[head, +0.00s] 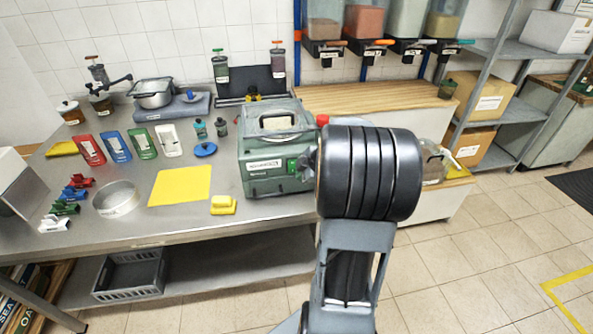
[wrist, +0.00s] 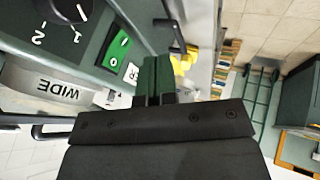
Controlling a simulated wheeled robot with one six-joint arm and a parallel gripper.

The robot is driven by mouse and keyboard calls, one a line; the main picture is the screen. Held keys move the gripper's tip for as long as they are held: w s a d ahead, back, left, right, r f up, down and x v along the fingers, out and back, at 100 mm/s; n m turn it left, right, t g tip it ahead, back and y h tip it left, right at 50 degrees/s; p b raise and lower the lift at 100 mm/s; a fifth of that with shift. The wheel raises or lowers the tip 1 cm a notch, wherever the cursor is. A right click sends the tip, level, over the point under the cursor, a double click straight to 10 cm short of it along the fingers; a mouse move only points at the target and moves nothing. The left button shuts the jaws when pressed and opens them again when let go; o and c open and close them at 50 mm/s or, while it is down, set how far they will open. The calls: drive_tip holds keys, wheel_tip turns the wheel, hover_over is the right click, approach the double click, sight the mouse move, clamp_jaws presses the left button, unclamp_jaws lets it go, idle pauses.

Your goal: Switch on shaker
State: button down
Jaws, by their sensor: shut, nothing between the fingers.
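The shaker (head: 262,183) is a green-grey boxy machine with a clear lid, standing at the right end of the steel table. Its green switch (head: 292,165) is on the front face, near the right corner. In the head view my arm hides the gripper.
A yellow mat (head: 180,186), a yellow block (head: 223,205) and a round metal sieve (head: 116,199) lie left of the shaker. Coloured scoops and jars stand farther back. A wooden counter (head: 370,97) with dispensers is behind. Tiled floor (head: 480,260) is clear at the right.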

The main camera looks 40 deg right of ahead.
sight(293, 166)
drive_tip(key=shift+w+d+f+p, duration=0.2)
drive_tip(key=shift+w+f+p, duration=0.2)
drive_tip(key=shift+w, duration=0.45)
drive_tip(key=shift+w+d+f+p, duration=0.25)
drive_tip(key=shift+w+f, duration=0.3)
drive_tip(key=shift+w, duration=0.3)
drive_tip(key=shift+w+d+f+p, duration=0.2)
drive_tip(key=shift+w+f+p, duration=0.2)
drive_tip(key=shift+w, duration=0.45)
